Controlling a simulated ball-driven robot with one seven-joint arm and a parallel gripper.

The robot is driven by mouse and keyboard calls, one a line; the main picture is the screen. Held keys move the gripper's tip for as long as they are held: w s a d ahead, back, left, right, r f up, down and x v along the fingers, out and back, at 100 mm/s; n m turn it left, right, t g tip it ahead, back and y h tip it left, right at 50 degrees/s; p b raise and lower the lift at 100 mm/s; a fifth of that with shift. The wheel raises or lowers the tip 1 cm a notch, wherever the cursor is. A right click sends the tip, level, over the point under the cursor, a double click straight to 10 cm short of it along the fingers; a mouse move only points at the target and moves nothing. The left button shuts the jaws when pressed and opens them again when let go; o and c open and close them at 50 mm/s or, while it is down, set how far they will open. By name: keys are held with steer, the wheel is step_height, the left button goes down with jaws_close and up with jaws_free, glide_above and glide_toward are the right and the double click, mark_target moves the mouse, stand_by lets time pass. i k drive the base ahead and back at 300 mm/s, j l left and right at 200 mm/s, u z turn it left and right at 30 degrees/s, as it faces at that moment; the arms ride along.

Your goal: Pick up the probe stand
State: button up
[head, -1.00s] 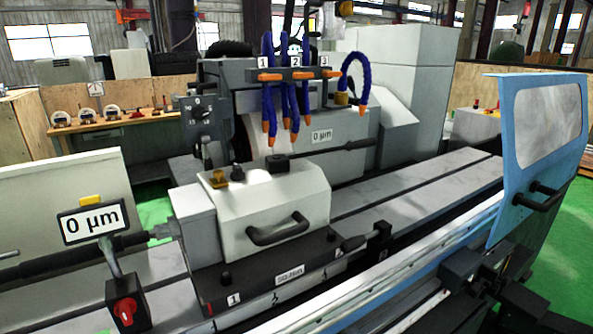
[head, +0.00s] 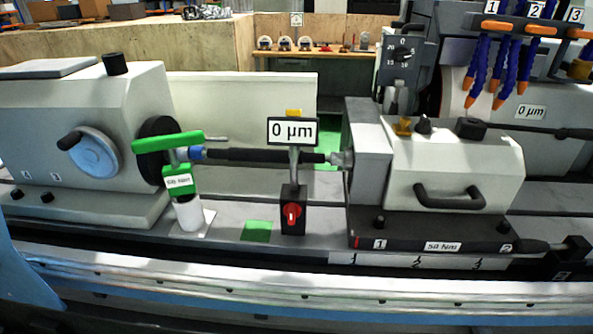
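The probe stand (head: 293,208) is upright on the machine's grey table, near the middle of the head view. It has a black block base with a red knob, a grey post and a display reading 0 µm (head: 293,131), with a small yellow piece on top. The post stands at the dark horizontal shaft (head: 255,156); I cannot tell whether they touch. My gripper is not in view.
A green clamp (head: 168,142) with a white cylinder (head: 188,213) below stands to the left, by the workhead (head: 75,135). The tailstock (head: 440,165) is close on the right. A green patch (head: 256,231) lies on the table. A long rail (head: 300,285) runs across the front.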

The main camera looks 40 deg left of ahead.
mark_target(294, 132)
steer(key=i+l, duration=0.1)
steer(key=l, duration=0.6)
steer(key=u, duration=0.45)
steer(key=l+u, duration=0.15)
steer(key=u, duration=0.3)
steer(key=l+u, duration=0.1)
steer(key=u, duration=0.35)
steer(key=i+l, duration=0.05)
